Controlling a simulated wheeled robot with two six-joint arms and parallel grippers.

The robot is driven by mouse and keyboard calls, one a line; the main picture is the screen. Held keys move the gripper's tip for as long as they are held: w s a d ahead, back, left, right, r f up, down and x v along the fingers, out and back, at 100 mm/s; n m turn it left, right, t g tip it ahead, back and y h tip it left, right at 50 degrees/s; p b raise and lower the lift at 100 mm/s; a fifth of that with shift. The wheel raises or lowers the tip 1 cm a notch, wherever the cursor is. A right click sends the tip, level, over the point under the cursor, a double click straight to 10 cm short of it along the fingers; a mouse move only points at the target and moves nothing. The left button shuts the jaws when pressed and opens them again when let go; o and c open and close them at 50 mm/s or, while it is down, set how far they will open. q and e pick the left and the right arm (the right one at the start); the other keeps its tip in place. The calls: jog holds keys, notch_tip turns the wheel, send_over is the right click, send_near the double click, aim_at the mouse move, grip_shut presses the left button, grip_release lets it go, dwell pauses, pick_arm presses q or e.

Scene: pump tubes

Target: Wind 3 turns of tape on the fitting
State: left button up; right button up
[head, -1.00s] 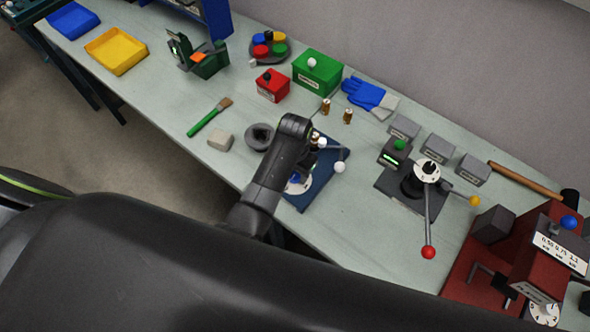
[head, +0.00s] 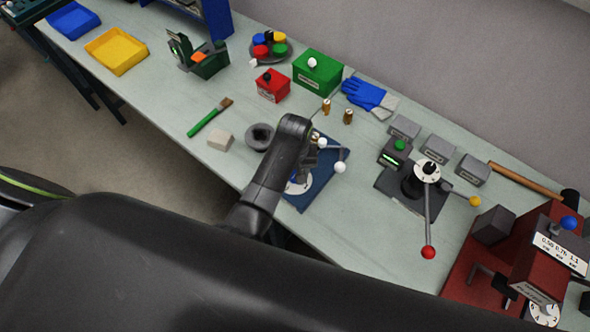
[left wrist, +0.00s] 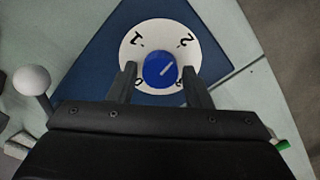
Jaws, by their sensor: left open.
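A white dial (left wrist: 135,45) with printed numbers lies on a dark blue base (left wrist: 215,35). A blue round knob (left wrist: 158,72) with a white pointer line sits at its middle. In the head view my left arm hides much of the dial (head: 301,188) and base (head: 334,170). Two small brass fittings (head: 348,117) stand on the bench behind. I cannot make out any tape. My right gripper is not in view.
A grey dish (head: 259,136), a beige block (head: 221,140) and a green brush (head: 208,119) lie left. A red-ball lever device (head: 428,185) stands right. The bench front (head: 335,235) is clear.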

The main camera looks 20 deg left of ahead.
pick_arm(q)
jog(key=n, duration=0.6)
jog(key=shift+n, duration=0.3)
jog(key=shift+c, duration=0.2)
jog(key=c, duration=0.8)
jog(key=shift+m, duration=1.8)
